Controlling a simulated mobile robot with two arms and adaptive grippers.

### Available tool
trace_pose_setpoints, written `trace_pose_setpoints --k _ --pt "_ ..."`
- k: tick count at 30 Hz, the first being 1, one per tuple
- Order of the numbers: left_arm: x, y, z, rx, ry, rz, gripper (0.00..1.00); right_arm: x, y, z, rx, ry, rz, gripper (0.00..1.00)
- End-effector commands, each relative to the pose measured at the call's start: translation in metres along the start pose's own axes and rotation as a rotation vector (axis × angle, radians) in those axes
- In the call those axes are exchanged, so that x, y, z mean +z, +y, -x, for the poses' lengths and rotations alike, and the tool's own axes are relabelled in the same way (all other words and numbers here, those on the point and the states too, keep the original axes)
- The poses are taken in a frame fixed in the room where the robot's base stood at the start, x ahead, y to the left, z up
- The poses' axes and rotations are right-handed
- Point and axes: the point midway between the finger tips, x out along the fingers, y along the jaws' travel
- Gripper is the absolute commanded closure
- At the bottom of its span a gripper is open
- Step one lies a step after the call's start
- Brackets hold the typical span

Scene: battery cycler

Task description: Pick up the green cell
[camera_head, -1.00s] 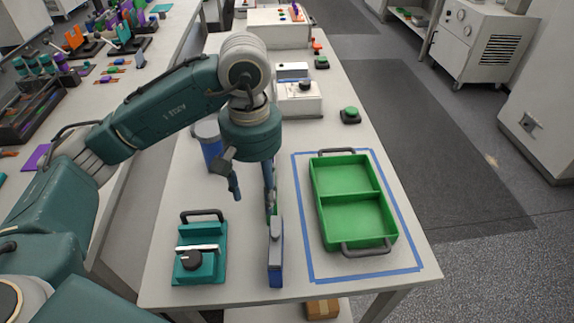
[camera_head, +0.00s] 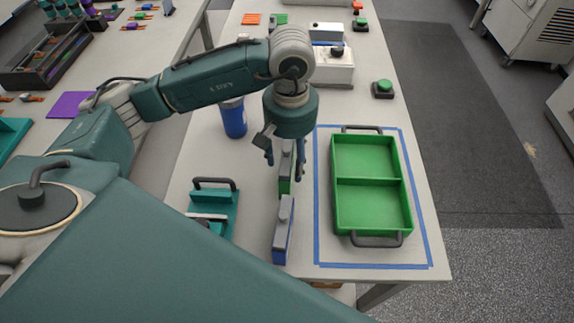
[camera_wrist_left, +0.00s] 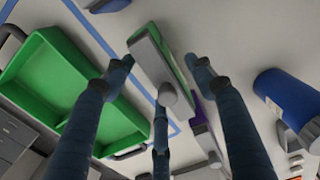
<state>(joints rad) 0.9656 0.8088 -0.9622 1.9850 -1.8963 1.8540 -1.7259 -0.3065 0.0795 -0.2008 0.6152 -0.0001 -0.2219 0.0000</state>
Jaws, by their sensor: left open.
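The green cell (camera_head: 285,186) stands upright on the white table, a grey-edged block with green sides, partly hidden by my left gripper (camera_head: 286,170). The gripper points down over it, with fingers apart on either side. In the left wrist view, the green cell (camera_wrist_left: 161,62) lies between the spread fingertips (camera_wrist_left: 161,67), with gaps visible on both sides; a third finger also shows. A blue cell (camera_head: 283,232) stands nearer on the table. My right gripper is not in view.
A green two-compartment tray (camera_head: 372,185) sits inside a blue tape outline right of the cells. A teal device with a handle (camera_head: 225,208) is at left, a blue cup (camera_head: 233,118) behind. A purple item (camera_wrist_left: 199,112) shows beyond the green cell in the wrist view.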

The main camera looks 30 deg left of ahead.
Motion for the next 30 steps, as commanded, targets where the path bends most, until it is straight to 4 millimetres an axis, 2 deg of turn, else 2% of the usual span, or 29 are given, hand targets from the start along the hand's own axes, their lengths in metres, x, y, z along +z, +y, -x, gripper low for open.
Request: trace_pose_setpoints --k 1,3,7,16,24,30 --pt "0.001 -0.001 -0.004 -0.003 -0.006 0.000 0.45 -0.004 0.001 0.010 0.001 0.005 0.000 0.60" --pt "-0.001 -0.001 -0.015 -0.003 -0.006 0.001 0.45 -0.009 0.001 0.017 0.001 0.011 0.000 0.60" --pt "-0.001 0.000 -0.033 -0.001 -0.004 -0.001 0.45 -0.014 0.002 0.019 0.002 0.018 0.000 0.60" --pt "-0.002 0.001 -0.039 0.000 -0.001 -0.001 0.45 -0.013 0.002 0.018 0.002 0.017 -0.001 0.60" --pt "-0.002 0.001 -0.039 0.001 -0.001 -0.001 0.99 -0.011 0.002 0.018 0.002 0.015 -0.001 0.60" --pt "-0.003 0.001 -0.037 0.003 0.002 -0.001 1.00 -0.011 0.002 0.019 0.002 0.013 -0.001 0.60"
